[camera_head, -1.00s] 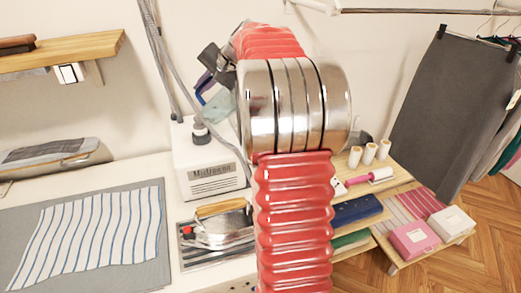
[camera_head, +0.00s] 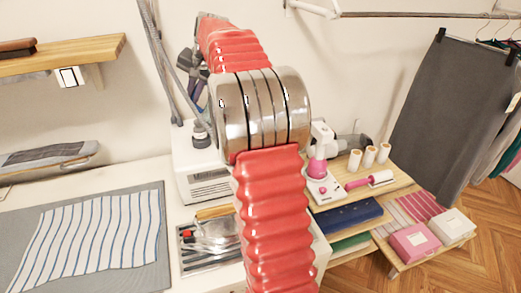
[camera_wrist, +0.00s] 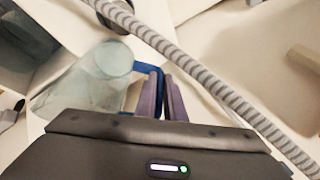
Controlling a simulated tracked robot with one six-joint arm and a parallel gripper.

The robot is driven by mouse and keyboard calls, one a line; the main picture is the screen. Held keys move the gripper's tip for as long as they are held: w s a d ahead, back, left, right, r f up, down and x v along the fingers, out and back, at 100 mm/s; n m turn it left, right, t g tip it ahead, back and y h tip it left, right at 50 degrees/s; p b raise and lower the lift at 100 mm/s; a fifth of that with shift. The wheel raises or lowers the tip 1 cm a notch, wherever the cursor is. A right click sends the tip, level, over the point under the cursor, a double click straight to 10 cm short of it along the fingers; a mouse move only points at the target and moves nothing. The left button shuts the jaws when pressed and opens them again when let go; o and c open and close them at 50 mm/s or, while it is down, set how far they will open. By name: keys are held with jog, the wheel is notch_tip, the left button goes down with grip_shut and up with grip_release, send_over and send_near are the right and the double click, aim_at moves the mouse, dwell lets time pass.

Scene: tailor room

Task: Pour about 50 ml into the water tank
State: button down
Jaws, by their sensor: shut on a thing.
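In the wrist view, the two purple fingers of my gripper (camera_wrist: 164,97) are shut on the blue handle (camera_wrist: 148,70) of a clear, pale green jug (camera_wrist: 98,72). The jug is held in the air left of the fingers; I cannot tell its water level. In the head view, my gripper (camera_head: 197,95) is mostly hidden behind my red arm, above the white steam station (camera_head: 205,187). A dark round cap (camera_head: 200,137) stands on the station's top. The station appears to hold the water tank, but I cannot make out its opening.
Striped cloth (camera_head: 92,240) lies on the table at left. A grey hose (camera_head: 158,55) hangs close to the gripper. A pink-and-white machine (camera_head: 320,170) and spools (camera_head: 368,155) stand at right.

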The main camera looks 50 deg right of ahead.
jog(key=shift+w+a+f+g+h, duration=0.3)
jog(key=shift+w+g, duration=0.2)
jog(key=shift+w+a+f+n+g+h+b, duration=0.15)
jog(key=shift+w+f+g+h+b, duration=0.2)
jog(key=shift+f+g, duration=0.25)
jog(key=shift+w+a+f+n+g+h+b, duration=0.15)
jog(key=shift+f+g+h+b, duration=0.1)
jog(key=shift+f+g+b, duration=0.3)
jog(key=shift+w+a+f+n+g+h+b, duration=0.1)
jog(key=shift+w+f+g+h+b, duration=0.2)
jog(key=shift+f+g, duration=0.3)
jog(key=shift+s+r, duration=0.1)
jog(key=shift+r, duration=0.05)
